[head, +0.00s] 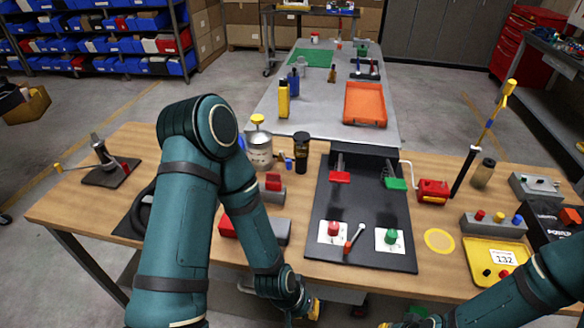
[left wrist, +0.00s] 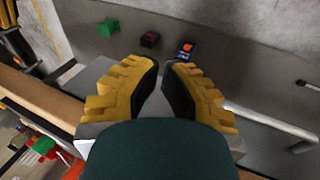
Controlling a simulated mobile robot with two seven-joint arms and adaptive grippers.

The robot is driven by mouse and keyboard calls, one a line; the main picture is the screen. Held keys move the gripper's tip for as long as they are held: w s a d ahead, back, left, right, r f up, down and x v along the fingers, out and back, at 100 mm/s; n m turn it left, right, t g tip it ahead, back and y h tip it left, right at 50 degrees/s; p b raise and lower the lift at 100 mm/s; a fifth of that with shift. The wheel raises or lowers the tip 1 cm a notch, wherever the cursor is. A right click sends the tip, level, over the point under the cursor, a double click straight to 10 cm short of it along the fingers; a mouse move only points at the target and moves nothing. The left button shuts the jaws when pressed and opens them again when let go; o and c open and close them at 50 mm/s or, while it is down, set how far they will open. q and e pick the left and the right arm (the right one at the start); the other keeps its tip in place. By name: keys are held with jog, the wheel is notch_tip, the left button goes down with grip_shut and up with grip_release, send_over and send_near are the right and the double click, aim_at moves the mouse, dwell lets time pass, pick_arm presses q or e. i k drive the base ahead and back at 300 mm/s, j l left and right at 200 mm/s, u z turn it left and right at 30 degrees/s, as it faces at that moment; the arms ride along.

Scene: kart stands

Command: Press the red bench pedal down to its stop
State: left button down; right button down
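Two pedal-like pads on short dark arms stand at the back of a black board (head: 362,215) on the bench. One is red (head: 340,177), the other green (head: 395,183). Nothing touches the red one, and it looks raised off the board. My left gripper (head: 314,308) is at the bench's front edge, well short of the red pad. In the left wrist view its yellow fingers (left wrist: 160,68) have a narrow gap with nothing between them, and point toward the grey floor. My right gripper (head: 408,320) is at the bottom edge, mostly cut off.
Red (head: 334,229) and green (head: 391,237) buttons and a small lever (head: 354,238) are at the board's front. A red-topped block (head: 273,182) is left of it, a yellow tray (head: 492,257) right. Small green (left wrist: 107,27) and dark red (left wrist: 149,40) blocks show in the wrist view.

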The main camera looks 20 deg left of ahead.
aim_at(341, 177)
jog(key=l+u, duration=0.15)
jog(key=u, duration=0.3)
jog(key=l+u, duration=0.15)
jog(key=u, duration=0.25)
jog(key=l+u, duration=0.1)
jog(key=u, duration=0.35)
jog(key=l+u, duration=0.15)
jog(key=u, duration=0.3)
